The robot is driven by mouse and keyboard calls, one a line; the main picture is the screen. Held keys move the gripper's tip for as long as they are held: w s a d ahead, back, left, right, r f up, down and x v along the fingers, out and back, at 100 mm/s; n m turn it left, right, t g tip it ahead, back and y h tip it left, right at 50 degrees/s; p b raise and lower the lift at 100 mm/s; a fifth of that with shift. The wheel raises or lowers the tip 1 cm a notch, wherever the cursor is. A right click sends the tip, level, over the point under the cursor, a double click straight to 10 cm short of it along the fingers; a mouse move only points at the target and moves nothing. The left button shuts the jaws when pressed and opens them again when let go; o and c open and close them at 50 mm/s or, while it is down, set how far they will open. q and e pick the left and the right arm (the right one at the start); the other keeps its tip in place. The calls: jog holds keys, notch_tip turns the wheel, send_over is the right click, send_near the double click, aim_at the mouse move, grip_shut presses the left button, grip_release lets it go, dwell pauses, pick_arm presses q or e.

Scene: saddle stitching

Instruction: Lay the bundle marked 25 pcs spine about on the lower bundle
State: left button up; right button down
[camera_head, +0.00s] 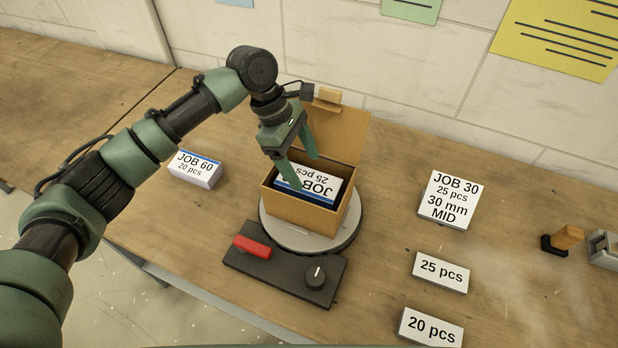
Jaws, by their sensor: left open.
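A bundle marked 25 pcs (312,184) lies in an open cardboard box (309,217), its print upside down in the picture and a blue stripe along its near edge. Whether another bundle lies under it is hidden. My left gripper (305,170) is open at the box mouth, its fingers over the left part of this bundle. I cannot tell whether they touch it. My right gripper is out of view.
The box stands on a round turntable (283,236) with its flap raised behind. A dark panel (284,276) with a red lever and knob lies in front. A JOB 30 card (450,199) and plates marked 25 pcs (440,272) and 20 pcs (430,328) are at right.

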pick_arm(q)
jog(key=b+v, duration=0.1)
jog(key=v, duration=0.6)
jog(key=shift+r, duration=0.15)
